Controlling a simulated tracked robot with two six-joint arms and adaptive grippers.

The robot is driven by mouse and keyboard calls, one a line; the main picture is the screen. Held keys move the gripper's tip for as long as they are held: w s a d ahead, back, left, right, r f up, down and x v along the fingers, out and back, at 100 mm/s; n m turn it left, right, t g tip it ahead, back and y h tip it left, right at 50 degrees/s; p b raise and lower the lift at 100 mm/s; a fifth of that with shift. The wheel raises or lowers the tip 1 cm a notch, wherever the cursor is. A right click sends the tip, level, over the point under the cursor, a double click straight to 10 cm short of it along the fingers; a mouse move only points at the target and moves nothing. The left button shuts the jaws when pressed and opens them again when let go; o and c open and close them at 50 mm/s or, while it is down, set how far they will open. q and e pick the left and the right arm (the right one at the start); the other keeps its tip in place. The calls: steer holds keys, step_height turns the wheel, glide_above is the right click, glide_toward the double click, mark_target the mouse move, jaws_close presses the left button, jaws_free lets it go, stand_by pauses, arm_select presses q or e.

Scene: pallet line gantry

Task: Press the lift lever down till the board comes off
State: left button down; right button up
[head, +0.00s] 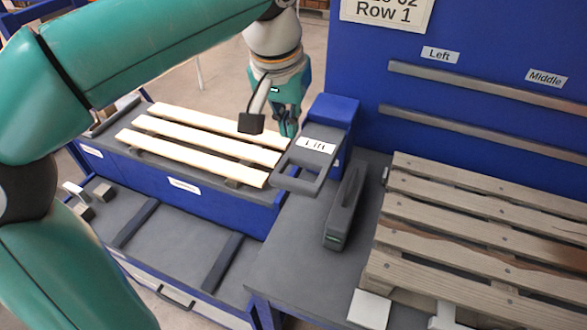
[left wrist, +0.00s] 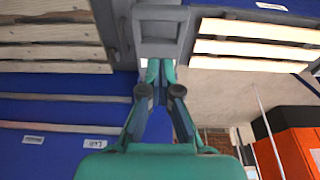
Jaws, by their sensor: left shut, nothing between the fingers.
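The grey lift lever (head: 293,186), a looped handle with a "Lift" label, sticks out from a blue housing (head: 338,112) at the middle of the head view. It also shows at the top of the left wrist view (left wrist: 160,48). My left gripper (head: 288,128) is shut and empty, pointing down just behind the lever. In the left wrist view its fingertips (left wrist: 160,66) come close to the lever's edge; I cannot tell whether they touch. A wooden pallet (head: 470,215) with a brown-stained board lies on the right of the table. My right gripper is not in view.
Pale new boards (head: 200,145) lie on a blue-sided stand at left. A dark grey tool-like block (head: 345,208) lies on the table between lever and pallet. A blue panel (head: 460,95) with metal rails labelled "Left" and "Middle" rises behind the pallet.

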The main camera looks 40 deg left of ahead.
mark_target(294, 180)
arm_select(q)
steer(key=x, duration=0.8)
steer(key=s+x, duration=0.1)
steer(key=x, duration=0.3)
steer(key=shift+f, duration=1)
steer(key=shift+d, duration=0.1)
